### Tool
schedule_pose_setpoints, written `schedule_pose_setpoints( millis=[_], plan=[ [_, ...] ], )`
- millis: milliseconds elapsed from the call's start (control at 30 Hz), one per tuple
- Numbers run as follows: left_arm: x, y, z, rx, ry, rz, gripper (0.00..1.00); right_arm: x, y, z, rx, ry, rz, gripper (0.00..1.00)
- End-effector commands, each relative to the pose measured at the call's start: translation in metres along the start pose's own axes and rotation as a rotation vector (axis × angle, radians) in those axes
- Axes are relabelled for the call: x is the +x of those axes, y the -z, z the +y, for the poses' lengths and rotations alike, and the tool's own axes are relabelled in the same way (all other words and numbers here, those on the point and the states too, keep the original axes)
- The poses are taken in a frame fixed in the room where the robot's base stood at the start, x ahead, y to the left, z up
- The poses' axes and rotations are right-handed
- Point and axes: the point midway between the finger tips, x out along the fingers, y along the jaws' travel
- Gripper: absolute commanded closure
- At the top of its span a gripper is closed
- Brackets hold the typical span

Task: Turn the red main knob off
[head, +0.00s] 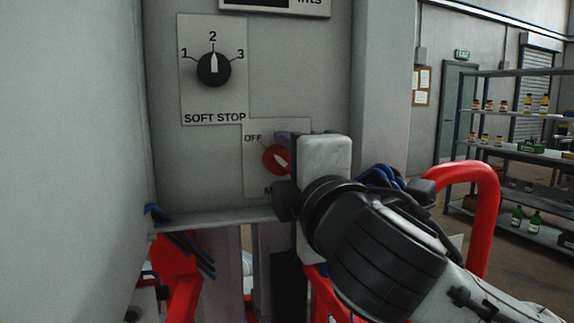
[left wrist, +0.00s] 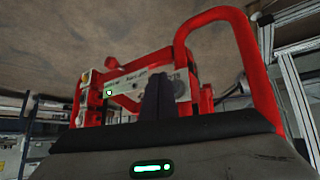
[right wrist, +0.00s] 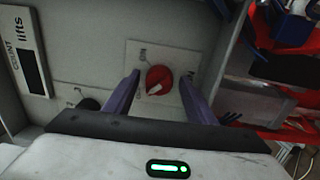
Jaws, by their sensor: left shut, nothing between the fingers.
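The red main knob (head: 276,160) sits on a pale plate on the grey panel, with OFF printed at its upper left. It also shows in the right wrist view (right wrist: 160,77), where its pale mark lies on the lower-left side; its exact setting I cannot tell. My right gripper (head: 287,166) is at the knob, partly covering the plate. In the right wrist view my right gripper (right wrist: 160,79) has its fingers apart, one on each side of the knob; contact is unclear. My left gripper (left wrist: 158,97) is shut and empty, away from the panel.
A black SOFT STOP knob (head: 214,68) points at 2 above the red knob. A display (right wrist: 30,70) labelled lifts is on the same panel. A red tube frame (left wrist: 257,60) stands before my left gripper. Shelves (head: 530,150) with bottles stand at the right.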

Motion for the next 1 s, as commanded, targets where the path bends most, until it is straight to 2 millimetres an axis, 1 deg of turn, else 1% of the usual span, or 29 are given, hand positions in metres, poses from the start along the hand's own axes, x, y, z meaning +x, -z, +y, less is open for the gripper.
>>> schedule_pose_setpoints(
  millis=[267, 367, 467, 700, 800, 900, 1000],
  plan=[
    [0.000, 0.000, 0.000, 0.000, 0.000, 0.000, 1.00, 0.000, 0.000, 0.000, 0.002, 0.000, 0.000, 0.47],
    [0.001, -0.001, 0.000, 0.000, 0.000, 0.000, 1.00, -0.004, 0.000, 0.000, 0.003, -0.001, 0.000, 0.47],
    [0.004, -0.004, -0.001, 0.000, 0.000, 0.000, 1.00, -0.017, 0.000, -0.001, 0.003, -0.003, 0.002, 0.47],
    [0.011, -0.011, -0.001, 0.000, 0.000, 0.000, 1.00, -0.065, 0.001, -0.001, 0.003, -0.005, 0.004, 0.47],
    [0.014, -0.013, -0.002, 0.000, 0.000, 0.000, 1.00, -0.082, 0.001, -0.001, 0.002, -0.004, 0.003, 0.47],
    [0.015, -0.014, -0.002, 0.000, 0.000, 0.000, 1.00, -0.094, 0.001, 0.000, 0.002, -0.003, 0.002, 0.47],
    [0.015, -0.015, -0.002, 0.000, 0.000, 0.000, 1.00, -0.101, 0.000, 0.000, 0.002, -0.001, 0.001, 0.47]
  ],
)
